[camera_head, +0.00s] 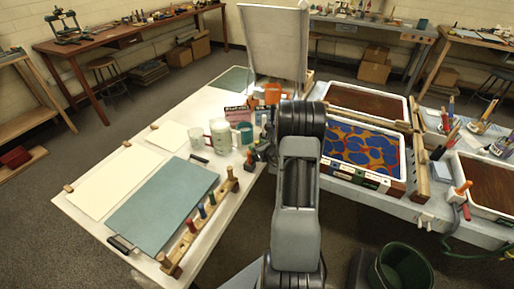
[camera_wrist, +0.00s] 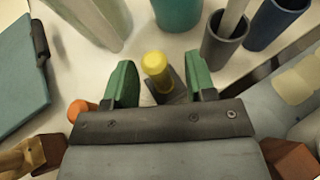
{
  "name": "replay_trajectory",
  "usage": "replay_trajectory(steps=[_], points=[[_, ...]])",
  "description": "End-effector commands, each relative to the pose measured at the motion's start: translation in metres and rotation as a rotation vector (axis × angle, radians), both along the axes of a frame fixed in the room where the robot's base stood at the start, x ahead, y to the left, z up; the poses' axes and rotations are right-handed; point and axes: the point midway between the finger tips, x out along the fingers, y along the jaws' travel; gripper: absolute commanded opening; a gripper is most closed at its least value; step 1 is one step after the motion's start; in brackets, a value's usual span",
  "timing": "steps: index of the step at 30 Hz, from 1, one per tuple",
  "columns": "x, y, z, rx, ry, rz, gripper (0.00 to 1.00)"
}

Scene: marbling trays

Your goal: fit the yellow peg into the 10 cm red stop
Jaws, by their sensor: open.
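The yellow peg (camera_wrist: 155,68) stands upright on a small dark grey block in the wrist view. My gripper (camera_wrist: 158,60) is open, its two green fingers on either side of the peg with gaps showing; whether the fingers reach its full depth I cannot tell. In the head view my arm hides the gripper's fingertips and the peg. A wooden rail (camera_head: 179,253) on the left table carries several coloured upright pieces, including a red one (camera_head: 191,226). Whether this is the 10 cm red stop I cannot tell.
Cups (camera_head: 220,136) stand just behind the work area; a teal cup (camera_wrist: 178,12) and a grey one (camera_wrist: 226,38) are close beyond the fingers. A blue-green board (camera_head: 160,205) lies left of the rail. A marbled tray (camera_head: 347,178) is at right.

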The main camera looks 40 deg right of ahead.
Motion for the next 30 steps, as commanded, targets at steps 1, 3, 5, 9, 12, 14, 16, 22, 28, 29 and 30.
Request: replay_trajectory(steps=[1, 3, 5, 9, 12, 14, 16, 22, 28, 29, 30], points=[[0.007, 0.001, -0.002, 0.001, 0.000, 0.002, 0.51], [0.014, 0.000, -0.005, 0.000, -0.001, 0.001, 0.51], [0.019, 0.001, -0.007, 0.000, 0.000, 0.001, 0.51], [0.025, 0.000, -0.010, 0.000, 0.000, 0.000, 0.51], [0.025, 0.000, -0.010, 0.000, 0.000, 0.000, 0.51], [0.025, 0.000, -0.010, 0.000, 0.000, 0.000, 0.51], [0.025, 0.000, -0.010, 0.000, 0.000, 0.000, 0.49], [0.025, 0.000, -0.010, 0.000, 0.000, 0.000, 0.30], [0.025, 0.000, -0.010, 0.000, 0.000, 0.000, 0.11], [0.025, 0.000, -0.010, 0.000, -0.001, 0.000, 0.08], [0.025, 0.000, -0.010, 0.000, -0.001, 0.000, 0.04]])
